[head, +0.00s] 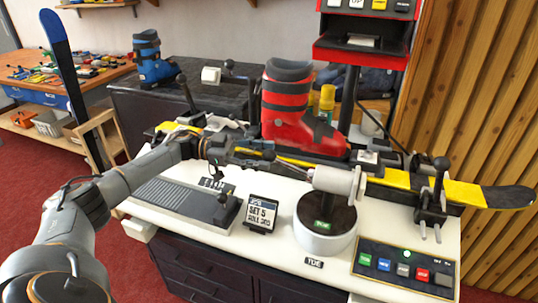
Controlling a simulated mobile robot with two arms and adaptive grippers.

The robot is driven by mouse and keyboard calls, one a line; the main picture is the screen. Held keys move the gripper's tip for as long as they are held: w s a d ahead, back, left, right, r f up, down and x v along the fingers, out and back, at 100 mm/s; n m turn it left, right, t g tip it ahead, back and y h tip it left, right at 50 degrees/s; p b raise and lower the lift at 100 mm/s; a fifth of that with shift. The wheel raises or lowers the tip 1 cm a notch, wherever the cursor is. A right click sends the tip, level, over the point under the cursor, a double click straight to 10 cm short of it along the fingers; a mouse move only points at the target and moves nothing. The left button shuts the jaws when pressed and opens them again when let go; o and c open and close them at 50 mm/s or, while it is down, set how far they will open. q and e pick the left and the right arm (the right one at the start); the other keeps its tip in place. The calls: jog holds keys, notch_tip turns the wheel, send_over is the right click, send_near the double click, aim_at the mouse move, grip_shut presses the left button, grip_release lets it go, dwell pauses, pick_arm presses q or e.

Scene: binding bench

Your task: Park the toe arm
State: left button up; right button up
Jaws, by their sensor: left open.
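A toe unit stands at the front middle of the bench. It is a round white drum (325,240) with a dark top labelled TOE, and a pale cylinder (338,181) lies level above it. A thin grey rod (290,169) runs left from the cylinder toward my gripper. I take the rod and cylinder to be the toe arm. My left gripper (268,157) is open at the rod's left end, in front of the red boot. I cannot tell whether its fingers touch or surround the rod. My right gripper is out of view.
A red ski boot (288,108) stands on a yellow and black ski (470,194) held by clamps. In front are a "SET 5" sign (261,215), a dark ribbed plate (186,204) and a button panel (405,269) with a green light. A red-topped post rises behind the boot.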

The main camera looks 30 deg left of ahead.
pick_arm(q)
jog(key=v, duration=1)
